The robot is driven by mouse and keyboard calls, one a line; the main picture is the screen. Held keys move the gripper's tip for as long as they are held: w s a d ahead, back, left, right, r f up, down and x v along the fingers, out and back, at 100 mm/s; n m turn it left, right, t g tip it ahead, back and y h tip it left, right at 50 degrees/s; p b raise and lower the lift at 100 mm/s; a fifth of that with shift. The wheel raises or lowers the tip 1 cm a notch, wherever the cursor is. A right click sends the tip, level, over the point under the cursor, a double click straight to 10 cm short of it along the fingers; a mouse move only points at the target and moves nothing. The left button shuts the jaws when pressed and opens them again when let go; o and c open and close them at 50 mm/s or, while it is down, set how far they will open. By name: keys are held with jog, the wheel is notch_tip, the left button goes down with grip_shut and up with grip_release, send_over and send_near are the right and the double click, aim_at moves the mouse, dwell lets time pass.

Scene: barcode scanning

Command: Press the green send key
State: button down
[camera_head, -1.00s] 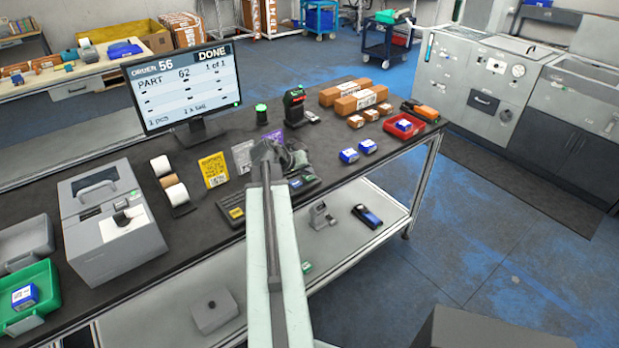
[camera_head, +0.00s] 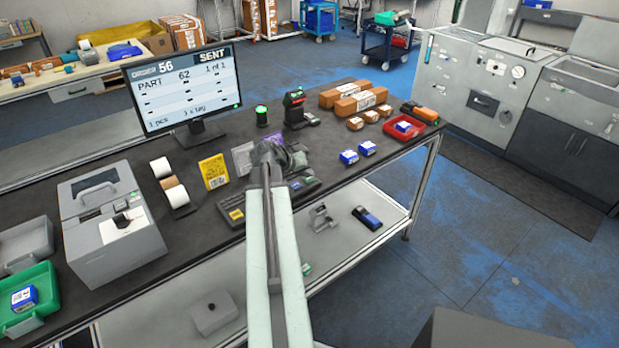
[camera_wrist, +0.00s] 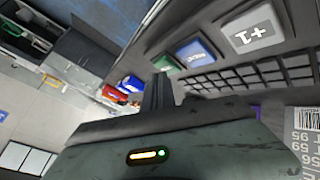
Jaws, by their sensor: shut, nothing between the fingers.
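The green key (camera_wrist: 166,62) shows in the wrist view at the end of a row on the dark keypad (camera_head: 232,207), beside a blue key (camera_wrist: 196,51) and a grey "+1" key (camera_wrist: 257,30). My gripper (camera_wrist: 158,84) is shut and empty, with its fingertips right by the green key; I cannot tell whether they touch it. In the head view my gripper (camera_head: 293,160) is over the right part of the keypad, which my arm partly hides. The monitor (camera_head: 187,90) reads "ORDER 56" and "SENT".
A yellow card (camera_head: 213,171) stands behind the keypad. Two small blue boxes (camera_head: 358,152) lie to its right, with a red tray (camera_head: 404,127) farther right. A grey printer (camera_head: 110,225) and a green bin (camera_head: 30,298) are on the left.

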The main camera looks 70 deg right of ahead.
aim_at(307, 180)
jog(key=shift+r+p, duration=0.3)
jog(key=shift+r, duration=0.25)
notch_tip(307, 180, up, 5)
jog(key=p, duration=0.5)
jog(key=shift+r, duration=0.1)
dwell(0.4)
